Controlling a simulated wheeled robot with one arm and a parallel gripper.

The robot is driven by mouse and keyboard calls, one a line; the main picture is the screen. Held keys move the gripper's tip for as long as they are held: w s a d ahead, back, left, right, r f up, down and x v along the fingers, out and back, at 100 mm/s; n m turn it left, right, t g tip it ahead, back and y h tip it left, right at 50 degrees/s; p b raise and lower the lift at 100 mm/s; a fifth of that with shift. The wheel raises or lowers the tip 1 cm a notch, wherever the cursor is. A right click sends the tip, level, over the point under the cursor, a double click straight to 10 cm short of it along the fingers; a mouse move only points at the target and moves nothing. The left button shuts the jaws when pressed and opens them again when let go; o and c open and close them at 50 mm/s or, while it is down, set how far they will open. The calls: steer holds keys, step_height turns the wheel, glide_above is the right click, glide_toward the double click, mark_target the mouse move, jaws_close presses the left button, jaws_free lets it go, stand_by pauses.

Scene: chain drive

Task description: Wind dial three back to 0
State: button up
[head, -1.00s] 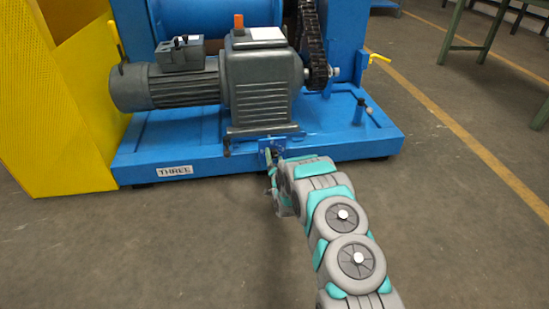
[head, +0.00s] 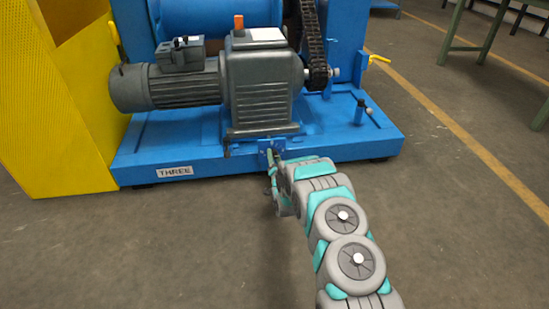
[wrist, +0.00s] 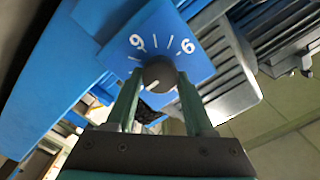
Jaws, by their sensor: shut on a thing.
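Dial three is a dark round knob (wrist: 159,74) on a blue square plate (wrist: 185,65) with white numerals and tick marks. The numerals in sight read like a 6 and a 9. A pale pointer mark shows on the knob's lower part in the wrist view; the numeral it faces is hidden. My gripper (wrist: 160,88) is shut on the knob, one green finger on each side.
A "THREE" label (head: 174,171) is on the blue base (head: 340,146) left of the dial. A grey motor and gearbox (head: 262,92) stand above it, with a chain (head: 315,45) to the right. A yellow guard (head: 60,120) stands at left. The floor in front is clear.

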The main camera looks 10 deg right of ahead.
jaws_close()
steer(key=n, duration=0.4)
steer(key=shift+n, duration=0.4)
steer(key=n, duration=0.4)
steer(key=shift+a+b, duration=0.1)
steer(key=shift+b, duration=0.25)
steer(key=n, duration=0.5)
steer(key=shift+r+b, duration=0.1)
steer(key=shift+b, duration=0.25)
steer(key=shift+a+n+b, duration=0.1)
steer(key=shift+n+b, duration=0.3)
steer(key=shift+n, duration=1.7)
